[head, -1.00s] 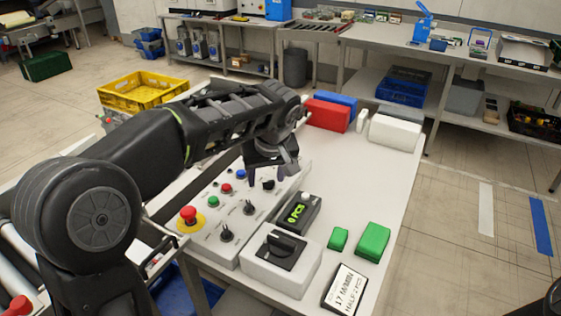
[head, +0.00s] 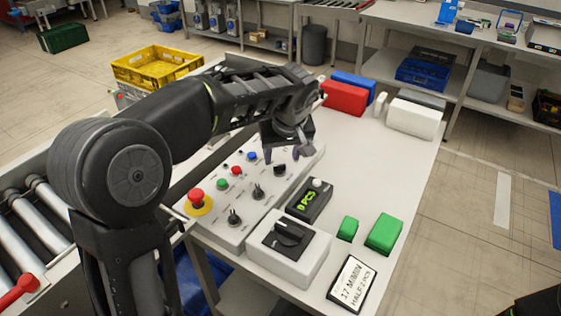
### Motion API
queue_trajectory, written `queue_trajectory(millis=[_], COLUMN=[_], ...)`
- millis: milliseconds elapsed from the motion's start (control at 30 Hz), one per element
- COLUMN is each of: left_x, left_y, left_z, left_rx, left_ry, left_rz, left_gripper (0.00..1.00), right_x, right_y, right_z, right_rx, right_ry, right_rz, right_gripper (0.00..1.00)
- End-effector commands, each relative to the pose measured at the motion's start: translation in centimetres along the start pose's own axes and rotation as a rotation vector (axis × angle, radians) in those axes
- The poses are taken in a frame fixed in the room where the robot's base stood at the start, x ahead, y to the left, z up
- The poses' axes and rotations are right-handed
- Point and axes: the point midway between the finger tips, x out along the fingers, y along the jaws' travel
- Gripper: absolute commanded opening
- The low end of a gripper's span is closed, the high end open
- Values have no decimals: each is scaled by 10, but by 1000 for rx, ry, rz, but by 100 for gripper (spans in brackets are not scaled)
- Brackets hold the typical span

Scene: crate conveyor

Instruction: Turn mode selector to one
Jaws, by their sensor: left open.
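A light grey control panel (head: 214,226) lies on the white table. It carries several black selector knobs: a near one (head: 234,217), a middle one (head: 258,192) and a far one (head: 279,170). I cannot read their labels or tell which is the mode selector. A larger black rotary switch (head: 288,235) sits on a white box to the right. My left gripper (head: 283,155) is open, pointing down over the panel's far end, just above and behind the far knob. It holds nothing visible. Whether it touches the knob is unclear.
The panel also has a red emergency button (head: 196,196) on a yellow ring and small coloured buttons. A counter display (head: 309,202), green blocks (head: 384,233) and a sign (head: 352,284) stand to the right. Red (head: 345,97) and white (head: 414,118) blocks stand behind. The table's right middle is clear.

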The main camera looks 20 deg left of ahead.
Motion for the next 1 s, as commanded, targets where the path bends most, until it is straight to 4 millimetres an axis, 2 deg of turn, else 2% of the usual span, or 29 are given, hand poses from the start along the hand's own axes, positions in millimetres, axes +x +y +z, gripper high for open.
queue_trajectory(millis=[100, 300, 633, 1000], left_x=[20, 43, 48, 48], left_y=[-1, -1, 0, 0], left_z=[0, 0, 0, 0], left_rx=[0, -1, 0, 0], left_ry=[-2, -1, 0, 0], left_rz=[-4, -2, 0, 0], left_gripper=[53, 53, 53, 23], right_x=[-4, -6, -6, -6], right_y=[-1, -2, -2, -2], right_z=[0, 0, 1, 1], right_rx=[0, 1, 1, 1], right_ry=[0, -1, -2, -2], right_rz=[1, 2, 2, 2], right_gripper=[36, 36, 36, 36])
